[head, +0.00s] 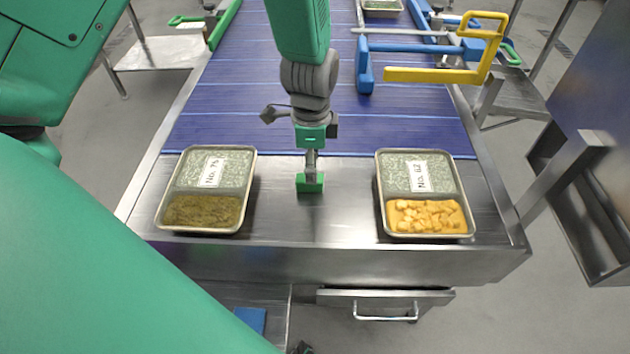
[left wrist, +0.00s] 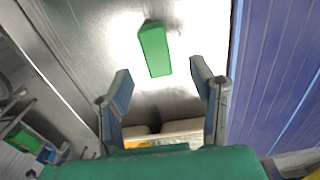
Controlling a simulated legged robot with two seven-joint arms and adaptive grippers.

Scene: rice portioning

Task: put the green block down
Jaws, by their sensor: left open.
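The green block (head: 310,183) rests on the bare steel surface between two trays in the head view. The left wrist view shows it as a bright green block (left wrist: 154,48) on the shiny steel, just beyond the fingertips and apart from them. My left gripper (head: 311,160) is above the block in the head view. In the left wrist view the left gripper (left wrist: 161,72) has its two blue-grey fingers spread wide, with nothing between them. My right gripper is not in view.
A tray labelled No. 75 (head: 249,160) with brown food stands left of the block. A tray labelled No. 62 (head: 470,216) with orange chunks stands right. The blue conveyor belt (head: 220,105) lies behind; a yellow and blue frame (head: 430,75) stands over its right side.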

